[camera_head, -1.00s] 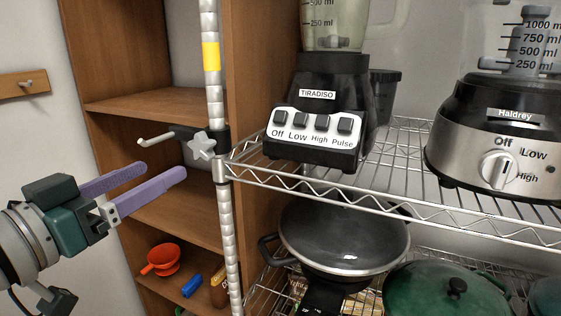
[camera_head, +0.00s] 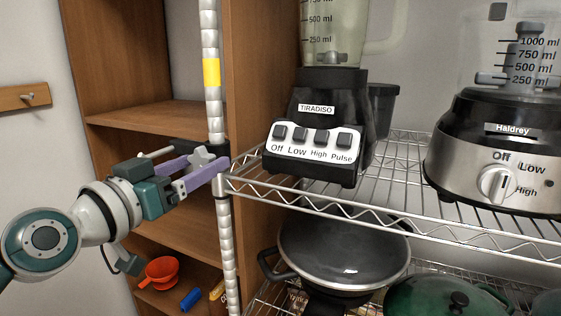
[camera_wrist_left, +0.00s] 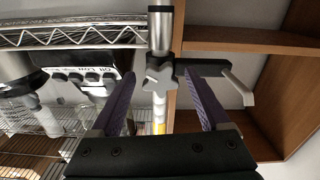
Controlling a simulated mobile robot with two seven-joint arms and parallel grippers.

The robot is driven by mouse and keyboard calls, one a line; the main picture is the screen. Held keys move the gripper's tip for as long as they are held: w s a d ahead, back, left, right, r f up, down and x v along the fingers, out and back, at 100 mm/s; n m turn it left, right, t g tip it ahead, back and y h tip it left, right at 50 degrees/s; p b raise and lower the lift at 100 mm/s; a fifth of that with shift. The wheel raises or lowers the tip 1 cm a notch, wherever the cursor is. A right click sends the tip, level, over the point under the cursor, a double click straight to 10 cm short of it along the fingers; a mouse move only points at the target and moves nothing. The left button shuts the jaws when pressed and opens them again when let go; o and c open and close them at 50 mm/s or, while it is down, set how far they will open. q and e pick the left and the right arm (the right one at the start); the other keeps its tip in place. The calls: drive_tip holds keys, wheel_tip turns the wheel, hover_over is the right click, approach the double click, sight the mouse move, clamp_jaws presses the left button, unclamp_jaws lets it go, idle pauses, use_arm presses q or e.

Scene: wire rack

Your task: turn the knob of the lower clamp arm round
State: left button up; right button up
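The grey star-shaped knob (camera_head: 200,156) sits on the dark clamp of a clamp arm (camera_head: 157,153) on the rack's upright post, partly hidden by my fingers in the head view. In the wrist view the whole knob (camera_wrist_left: 160,75) shows, with the clamp arm's bent rod (camera_wrist_left: 238,88) to its right. My left gripper (camera_head: 208,164) is open, its purple fingers around the knob. In the wrist view my left gripper (camera_wrist_left: 162,80) has one fingertip on each side of the knob, with a visible gap on both sides. My right gripper is not in view.
The wire shelf (camera_head: 300,200) begins just right of the knob and carries a black blender (camera_head: 325,110) and a Haldrey blender (camera_head: 500,150). A lidded pan (camera_head: 345,255) stands below. A wooden cabinet (camera_head: 150,115) is behind the post. Free room lies left of the post.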

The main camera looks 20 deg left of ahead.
use_arm(q)
clamp_jaws()
idle(0.4)
drive_tip(key=shift+n, duration=3)
drive_tip(key=shift+o, duration=0.2)
unclamp_jaws()
